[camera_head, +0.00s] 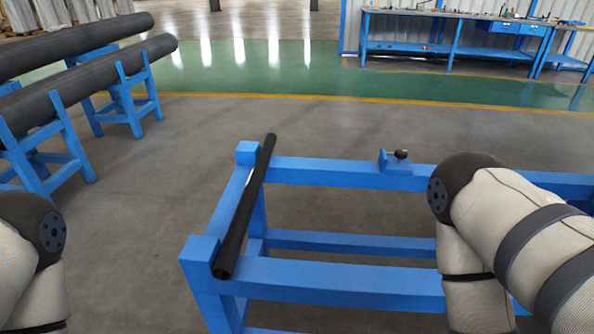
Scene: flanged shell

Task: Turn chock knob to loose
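The chock (394,166) is a small blue block on the far rail of a blue stand. A small dark knob (401,154) sticks out at its top right. I cannot read the knob's setting at this size. My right arm comes in from the right, with its dark elbow joint to the right of the chock and nearer to me. My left arm shows only at the lower left edge. Neither gripper is in view.
A black pipe (246,208) lies across the left end of the blue stand (340,285), against its corner posts. More dark pipes (90,75) rest on blue trestles at the left. A blue workbench (455,28) stands at the back. The grey floor left of the stand is clear.

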